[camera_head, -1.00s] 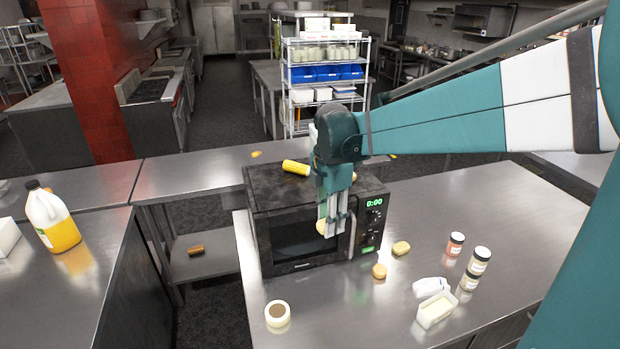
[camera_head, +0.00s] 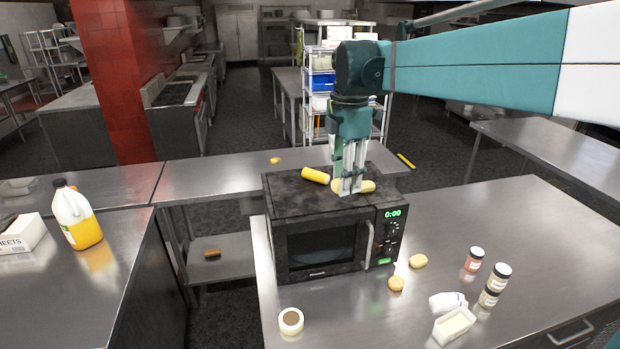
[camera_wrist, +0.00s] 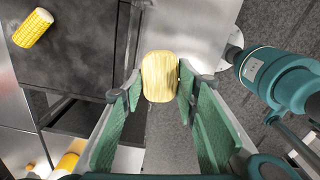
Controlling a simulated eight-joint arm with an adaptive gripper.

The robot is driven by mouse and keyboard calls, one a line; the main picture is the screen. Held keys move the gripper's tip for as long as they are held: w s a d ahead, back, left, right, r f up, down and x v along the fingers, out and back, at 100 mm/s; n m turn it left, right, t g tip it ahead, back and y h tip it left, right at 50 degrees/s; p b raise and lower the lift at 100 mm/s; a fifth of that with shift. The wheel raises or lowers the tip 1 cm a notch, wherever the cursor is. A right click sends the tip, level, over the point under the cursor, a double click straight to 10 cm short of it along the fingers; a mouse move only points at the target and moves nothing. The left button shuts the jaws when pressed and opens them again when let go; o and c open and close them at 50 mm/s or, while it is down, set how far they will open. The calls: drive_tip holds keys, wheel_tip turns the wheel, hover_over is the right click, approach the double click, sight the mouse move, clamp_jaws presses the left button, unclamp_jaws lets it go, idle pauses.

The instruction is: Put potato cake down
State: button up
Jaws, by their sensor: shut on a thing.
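My gripper (camera_head: 352,188) is shut on a pale yellow, rounded potato cake (camera_head: 367,186). In the wrist view the potato cake (camera_wrist: 160,76) sits between the two green fingers (camera_wrist: 159,88). In the head view the gripper points down over the rear right part of the black microwave's top (camera_head: 300,198). The fingers hide the middle of the cake. I cannot tell whether the cake touches the microwave. Two similar yellowish pieces lie on the steel table, a nearer one (camera_head: 396,284) and a farther one (camera_head: 417,261).
A corn cob (camera_head: 315,175) lies on the microwave, left of my gripper. Jars (camera_head: 474,259), a white tub (camera_head: 454,326) and a round container (camera_head: 291,321) stand on the steel table (camera_head: 540,240). A yellow-filled jug (camera_head: 78,218) stands on the left counter. The table's right side has free room.

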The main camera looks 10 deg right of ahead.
drive_tip(key=w+a+r+m+p, duration=0.1)
drive_tip(key=w+a, duration=0.1)
drive_tip(key=w, duration=0.5)
drive_tip(key=w+a+p, duration=0.1)
drive_tip(key=w+a, duration=0.2)
drive_tip(key=w, duration=0.4)
drive_tip(key=m+p, duration=0.1)
drive_tip(key=p, duration=0.1)
hover_over(285, 190)
drive_tip(key=f, duration=0.2)
drive_tip(key=shift+s+f, duration=0.2)
drive_tip(key=shift+f, duration=2.1)
drive_tip(key=shift+f, duration=3.15)
drive_tip(key=shift+f, duration=1.85)
drive_tip(key=shift+f, duration=0.2)
drive_tip(key=o, duration=0.9)
